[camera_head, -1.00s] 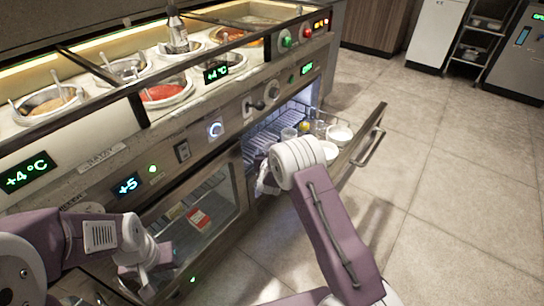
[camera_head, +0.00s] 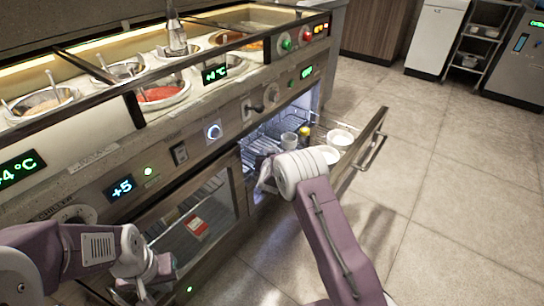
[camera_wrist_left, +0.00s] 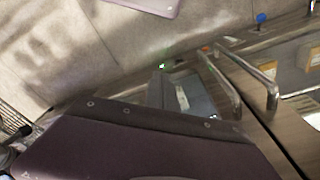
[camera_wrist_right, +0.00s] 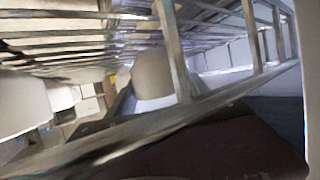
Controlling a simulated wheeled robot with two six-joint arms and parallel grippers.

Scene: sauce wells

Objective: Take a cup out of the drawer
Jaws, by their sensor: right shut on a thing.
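The drawer (camera_head: 372,150) stands pulled out from the counter's right end, its wire rack lit inside. It holds white cups and bowls; one cup (camera_head: 288,139) stands near a yellow item (camera_head: 305,132). My right gripper (camera_head: 264,180) is at the drawer's near left side, its fingers mostly hidden by my wrist. In the right wrist view a beige cup (camera_wrist_right: 152,76) is at my fingers behind the rack wires, and the gripper is shut on it. My left gripper (camera_head: 143,286) hangs in front of the lower cabinet, away from the cups; its jaw opening is unclear.
The drawer's handle (camera_head: 373,152) and front stick out into the aisle. A glass-fronted cabinet door (camera_head: 195,218) is left of the drawer. Sauce wells (camera_head: 160,95) line the counter top. The floor (camera_head: 460,210) on the right is clear.

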